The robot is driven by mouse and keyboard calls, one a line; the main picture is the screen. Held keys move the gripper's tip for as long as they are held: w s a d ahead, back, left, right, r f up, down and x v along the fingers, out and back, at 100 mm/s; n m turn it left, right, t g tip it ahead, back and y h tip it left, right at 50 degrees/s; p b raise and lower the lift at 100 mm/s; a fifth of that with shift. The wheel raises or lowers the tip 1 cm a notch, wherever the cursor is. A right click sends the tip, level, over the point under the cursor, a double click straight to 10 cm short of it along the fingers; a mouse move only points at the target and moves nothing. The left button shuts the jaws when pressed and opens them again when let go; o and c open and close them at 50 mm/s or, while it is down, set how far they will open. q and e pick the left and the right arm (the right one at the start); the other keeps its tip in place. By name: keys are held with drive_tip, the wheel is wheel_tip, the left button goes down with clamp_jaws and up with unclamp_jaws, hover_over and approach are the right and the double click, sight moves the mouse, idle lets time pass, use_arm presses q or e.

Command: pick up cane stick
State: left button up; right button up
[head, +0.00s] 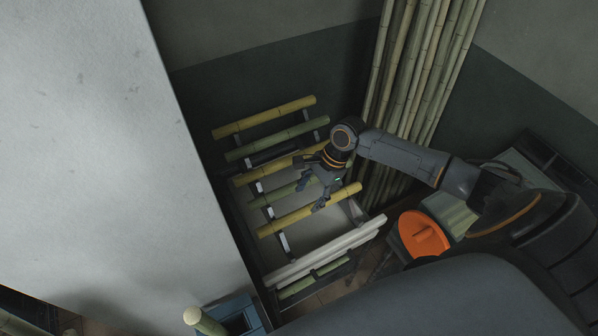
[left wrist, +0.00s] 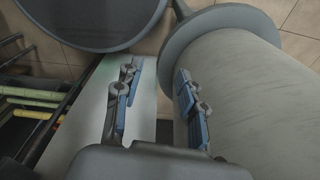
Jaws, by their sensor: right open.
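Several yellow and green cane sticks lie across a slatted rack (head: 283,243) in the head view. My right gripper (head: 314,194) reaches over the rack from the right with its fingers spread and pointing down. It is open and empty, just above the nearer yellow cane stick (head: 285,224); I cannot tell if it touches it. A green cane stick (head: 260,200) lies behind that, partly hidden by the gripper. Further back are a green stick (head: 257,145) and a yellow stick (head: 245,124). My left gripper (left wrist: 158,95) is open and empty in the left wrist view.
Tall bamboo poles (head: 415,75) stand in the corner behind my right arm. A white rail (head: 325,250) crosses the rack's near end. An orange round object (head: 424,233) is to the right. A pale wall (head: 100,130) borders the left. A blue holder (head: 240,312) contains a cane piece.

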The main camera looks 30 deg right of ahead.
drive_tip(key=r+m, duration=0.1)
drive_tip(key=r, duration=0.1)
drive_tip(key=b, duration=0.2)
approach(292, 215)
drive_tip(key=shift+s+a+f, duration=0.25)
drive_tip(key=shift+s+f, duration=0.2)
drive_tip(key=shift+f, duration=0.3)
drive_tip(key=b+x, duration=0.3)
drive_tip(key=b, duration=0.1)
drive_tip(key=shift+w+a+f, duration=0.1)
drive_tip(key=shift+w+f, duration=0.1)
drive_tip(key=b+x, duration=0.1)
drive_tip(key=b, duration=0.1)
drive_tip(key=b+x, duration=0.2)
drive_tip(key=b, duration=0.1)
drive_tip(key=b+x, duration=0.2)
drive_tip(key=b, duration=0.1)
drive_tip(key=shift+w, duration=0.3)
use_arm(q)
wheel_tip(292, 215, down, 14)
drive_tip(key=shift+s, duration=0.4)
